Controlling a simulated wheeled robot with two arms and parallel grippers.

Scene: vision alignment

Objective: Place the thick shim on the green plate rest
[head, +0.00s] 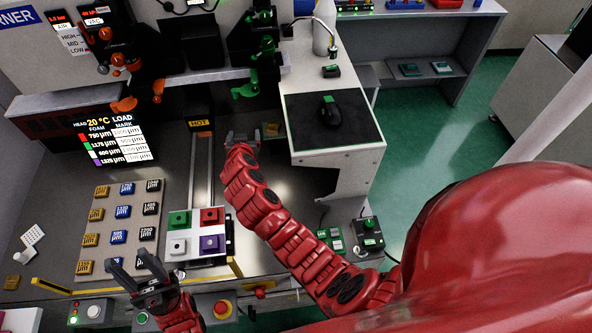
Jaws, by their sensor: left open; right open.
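A rack (108,225) on the bench holds several labelled shims in gold, blue and black columns. Among them are a gold one (96,215), a blue one (122,212) and a black one (150,208); most labels are too small to read surely, so I cannot tell which is the thick shim. The green plate rest (179,219) is at the back left of a four-coloured block, right of the rack. My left gripper (135,270) is open over the rack's front edge, covering part of it. My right gripper (243,136) is open and appears empty, beyond the coloured block.
Red (211,216), white (178,246) and purple (213,243) rests adjoin the green one. A screen (112,140) lists foam and mark values by colour. A raised side table (335,140) stands right. Buttons (222,308) line the front edge. Bare bench lies right of the coloured block.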

